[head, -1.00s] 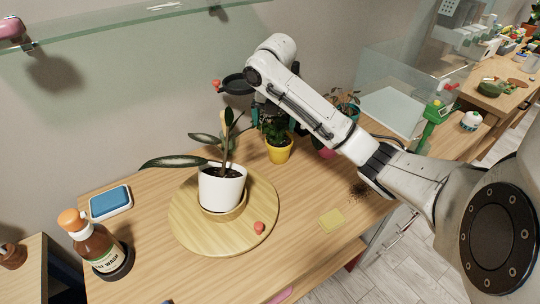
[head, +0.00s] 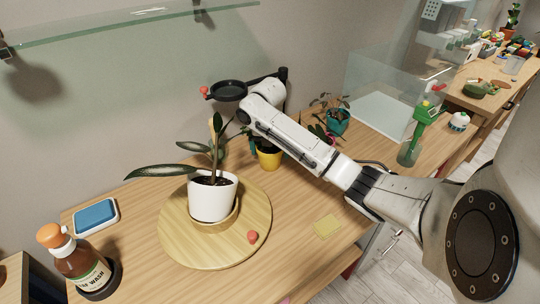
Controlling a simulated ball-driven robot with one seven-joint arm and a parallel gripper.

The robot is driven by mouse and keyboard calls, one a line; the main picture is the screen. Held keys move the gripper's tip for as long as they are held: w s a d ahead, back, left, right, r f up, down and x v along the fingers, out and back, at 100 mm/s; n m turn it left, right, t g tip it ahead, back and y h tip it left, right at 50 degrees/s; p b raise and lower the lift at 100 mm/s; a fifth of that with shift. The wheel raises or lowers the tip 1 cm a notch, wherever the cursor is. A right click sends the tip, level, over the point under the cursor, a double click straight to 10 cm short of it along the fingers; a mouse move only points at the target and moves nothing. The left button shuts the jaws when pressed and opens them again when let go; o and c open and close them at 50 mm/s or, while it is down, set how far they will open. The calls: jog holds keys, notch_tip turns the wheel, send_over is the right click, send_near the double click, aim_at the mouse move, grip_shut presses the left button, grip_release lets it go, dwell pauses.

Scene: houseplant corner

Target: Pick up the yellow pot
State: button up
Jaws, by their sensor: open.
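The yellow pot (head: 269,160) stands upright on the wooden table, behind and to the right of the round board, with a leafy green plant in it. My arm reaches in from the right, and its white wrist end is above and behind the pot. My gripper (head: 254,142) is mostly hidden by the arm and leaves. A dark part of it shows low beside the pot's upper left. The jaws are open; I cannot tell whether they touch the pot.
A white pot (head: 212,201) with a broad-leaved plant stands on a round wooden board (head: 180,240) at front left, beside a small red ball (head: 253,237). A teal pot (head: 337,122) is at back right. A black dish (head: 229,91) is near the arm's end. A glass shelf (head: 140,22) hangs above.

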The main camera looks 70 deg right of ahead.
jog(key=shift+f, duration=0.25)
jog(key=shift+c, duration=0.5)
jog(key=c, duration=0.7)
jog(key=shift+c, duration=0.2)
jog(key=shift+r, duration=0.2)
